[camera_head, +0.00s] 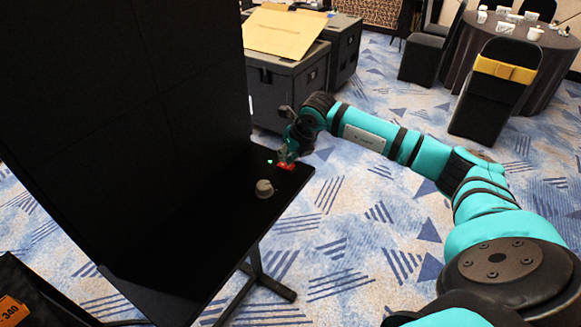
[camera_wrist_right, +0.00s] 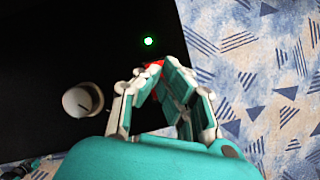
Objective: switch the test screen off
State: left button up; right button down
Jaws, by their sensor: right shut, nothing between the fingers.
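The tall black screen (camera_head: 120,90) stands at the left and its face is dark. A black shelf (camera_head: 215,225) juts out in front of it. On the shelf are a red switch (camera_head: 286,166), a lit green lamp (camera_head: 270,161) and a grey knob (camera_head: 264,188). The wrist view also shows the green lamp (camera_wrist_right: 148,41), the knob (camera_wrist_right: 83,99) and a bit of red (camera_wrist_right: 155,64). My right gripper (camera_head: 286,157) is shut and empty, its fingertips (camera_wrist_right: 153,70) right at the red switch and partly hiding it. I cannot tell whether they touch. My left gripper is out of view.
Dark equipment cases (camera_head: 290,90) with a cardboard sheet (camera_head: 283,32) stand behind the shelf. A round table (camera_head: 505,48) and dark chairs (camera_head: 490,105) are at the upper right. The shelf's stand leg (camera_head: 268,283) reaches the patterned carpet. Carpet right of the shelf is clear.

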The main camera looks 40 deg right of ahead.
aim_at(281, 164)
jog(key=shift+s+f+b, duration=0.15)
jog(key=shift+f+b, duration=0.25)
dwell(0.4)
dwell(0.4)
jog(key=shift+w+r+p, duration=0.25)
jog(key=shift+r+p, duration=0.1)
jog(key=shift+r, duration=0.45)
jog(key=shift+r, duration=0.15)
jog(key=shift+w+a+r+p, duration=0.1)
jog(key=shift+w+r+p, duration=0.25)
jog(key=shift+r, duration=0.4)
jog(key=shift+w+a+r+p, duration=0.15)
jog(key=shift+r+p, duration=0.35)
jog(key=shift+r, duration=0.3)
jog(key=shift+w+a+r+p, duration=0.1)
jog(key=shift+w+r+p, duration=0.1)
jog(key=shift+r+p, duration=0.4)
jog(key=shift+r, duration=0.1)
